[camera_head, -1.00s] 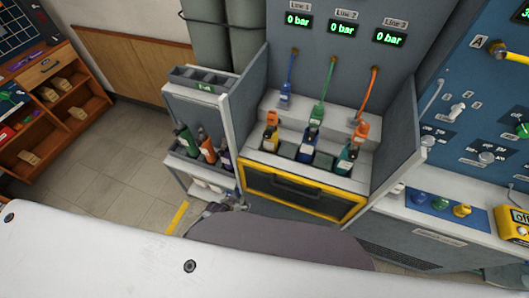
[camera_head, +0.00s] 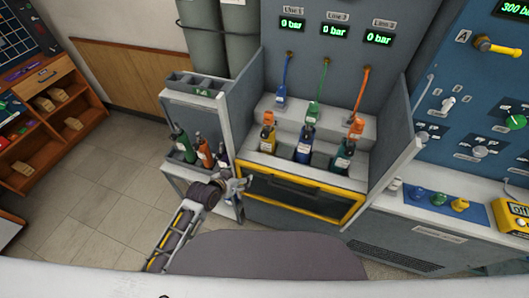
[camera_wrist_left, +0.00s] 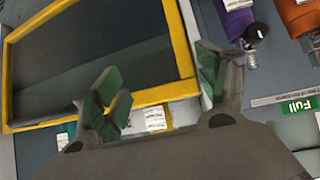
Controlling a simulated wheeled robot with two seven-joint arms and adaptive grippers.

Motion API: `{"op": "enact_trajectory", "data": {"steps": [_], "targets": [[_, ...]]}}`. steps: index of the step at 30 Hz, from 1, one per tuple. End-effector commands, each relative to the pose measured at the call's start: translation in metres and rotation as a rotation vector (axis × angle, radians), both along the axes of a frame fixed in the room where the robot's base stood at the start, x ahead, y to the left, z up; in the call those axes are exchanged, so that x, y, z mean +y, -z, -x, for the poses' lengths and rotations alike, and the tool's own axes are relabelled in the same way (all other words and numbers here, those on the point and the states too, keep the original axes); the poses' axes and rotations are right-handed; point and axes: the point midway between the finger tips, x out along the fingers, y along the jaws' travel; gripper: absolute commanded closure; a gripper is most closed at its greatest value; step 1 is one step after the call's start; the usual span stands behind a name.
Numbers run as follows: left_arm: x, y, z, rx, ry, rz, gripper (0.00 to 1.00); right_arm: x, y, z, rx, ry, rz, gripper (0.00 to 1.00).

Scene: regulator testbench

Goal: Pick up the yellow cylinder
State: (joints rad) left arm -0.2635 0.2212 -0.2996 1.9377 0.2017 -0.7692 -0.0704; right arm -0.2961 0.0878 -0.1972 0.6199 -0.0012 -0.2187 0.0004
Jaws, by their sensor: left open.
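The yellow cylinder (camera_head: 268,140) stands upright in the left place of the white bench, with an orange fitting on top. A blue cylinder (camera_head: 304,144) and a dark green one (camera_head: 344,154) stand to its right. My left gripper (camera_head: 246,183) is in front of and below the yellow cylinder, by the left end of the yellow-framed panel, and apart from the cylinder. The left wrist view shows its green-padded fingers (camera_wrist_left: 165,92) spread with nothing between them. My right gripper is not in view.
A side rack (camera_head: 206,100) at the left holds several cylinders; an orange cylinder (camera_wrist_left: 298,18) and a purple cylinder (camera_wrist_left: 238,18) show close to the gripper in the left wrist view. The yellow-framed panel (camera_head: 300,210) lies below the bench. Grey side walls flank the bench.

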Motion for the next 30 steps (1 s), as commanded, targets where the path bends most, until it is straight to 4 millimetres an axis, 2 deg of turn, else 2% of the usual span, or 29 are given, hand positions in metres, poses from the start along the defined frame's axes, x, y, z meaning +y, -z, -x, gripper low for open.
{"op": "enact_trajectory", "data": {"steps": [7,15,30], "targets": [[-0.008,-0.028,-0.003,-0.034,0.02,0.014,0.26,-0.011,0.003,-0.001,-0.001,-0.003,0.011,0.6],[-0.017,-0.059,-0.004,-0.074,0.042,0.03,0.26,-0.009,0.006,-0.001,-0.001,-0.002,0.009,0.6],[-0.052,-0.111,-0.04,-0.277,0.12,0.117,0.26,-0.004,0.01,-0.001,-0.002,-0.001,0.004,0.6]]}}
